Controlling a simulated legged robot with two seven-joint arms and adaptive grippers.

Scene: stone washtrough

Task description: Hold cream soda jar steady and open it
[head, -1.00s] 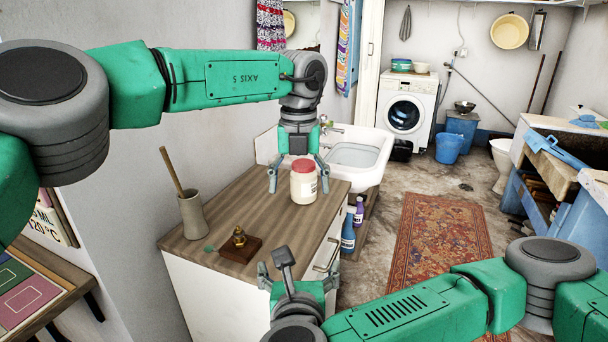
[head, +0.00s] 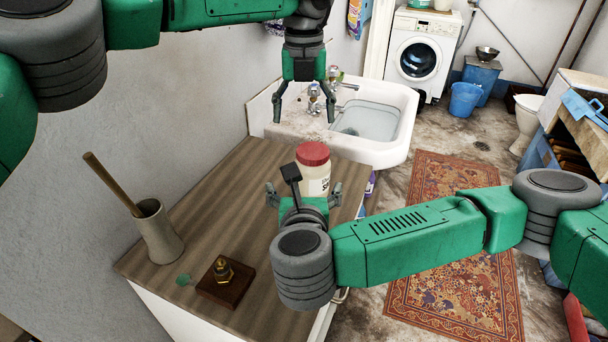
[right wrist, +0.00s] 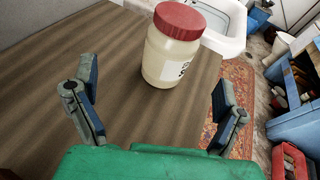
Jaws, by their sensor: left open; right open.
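The cream soda jar (head: 314,172), cream-coloured with a red lid (head: 312,153) and a white label, stands upright on the wooden counter. It also shows in the right wrist view (right wrist: 165,60), beyond and between the fingers. My right gripper (head: 304,191) is open at the near side of the jar and hides its lower part in the head view; in the wrist view it looks apart from the jar. My left gripper (head: 307,113) is open and empty, above and behind the jar near the sink taps.
A stone-coloured vase with a wooden stick (head: 160,235) and a brass piece on a dark wooden block (head: 225,282) stand on the counter's left part. The sink (head: 375,150) adjoins the counter's far end. A patterned rug (head: 455,300) lies on the floor at right.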

